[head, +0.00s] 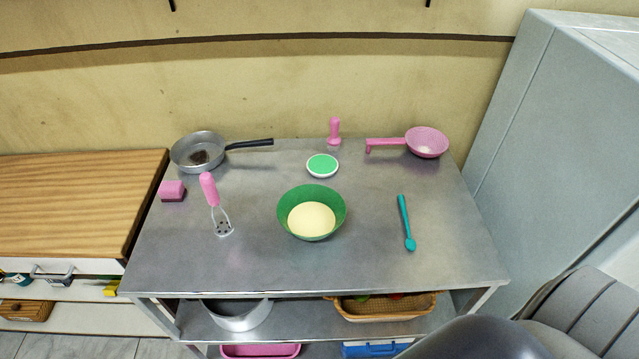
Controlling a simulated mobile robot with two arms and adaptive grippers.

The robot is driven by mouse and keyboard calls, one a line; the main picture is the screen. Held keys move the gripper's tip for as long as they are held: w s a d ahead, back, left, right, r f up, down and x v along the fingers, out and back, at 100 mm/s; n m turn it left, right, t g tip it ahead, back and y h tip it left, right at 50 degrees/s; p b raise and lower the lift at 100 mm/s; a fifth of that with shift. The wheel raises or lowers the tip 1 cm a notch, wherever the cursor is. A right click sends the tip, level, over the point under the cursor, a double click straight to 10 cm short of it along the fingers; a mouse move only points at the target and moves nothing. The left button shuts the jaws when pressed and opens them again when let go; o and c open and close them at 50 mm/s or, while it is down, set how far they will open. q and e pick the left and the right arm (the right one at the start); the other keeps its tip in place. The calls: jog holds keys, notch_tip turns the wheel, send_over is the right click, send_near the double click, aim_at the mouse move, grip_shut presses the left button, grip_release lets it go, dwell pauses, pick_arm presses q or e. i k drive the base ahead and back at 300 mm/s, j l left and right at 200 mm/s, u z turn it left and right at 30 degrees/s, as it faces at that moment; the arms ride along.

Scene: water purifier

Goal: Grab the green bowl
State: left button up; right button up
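The green bowl (337,199) stands upright near the middle of the grey metal table (290,265). Its round bottom inside looks cream-coloured. Nothing touches the bowl. Neither of my grippers shows in the head view. A dark grey rounded part, likely my own arm, shows at the bottom right, well apart from the bowl.
A pink-handled masher (208,190) is left of the bowl, a teal spoon (404,220) right. Behind are a small green-and-white dish (322,166), a pan (198,152), a pink strainer (427,142) and a pink-handled tool (334,129). The table's front is clear. A grey cabinet (560,130) stands right.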

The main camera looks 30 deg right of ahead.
aim_at(310, 212)
jog(key=z, duration=0.8)
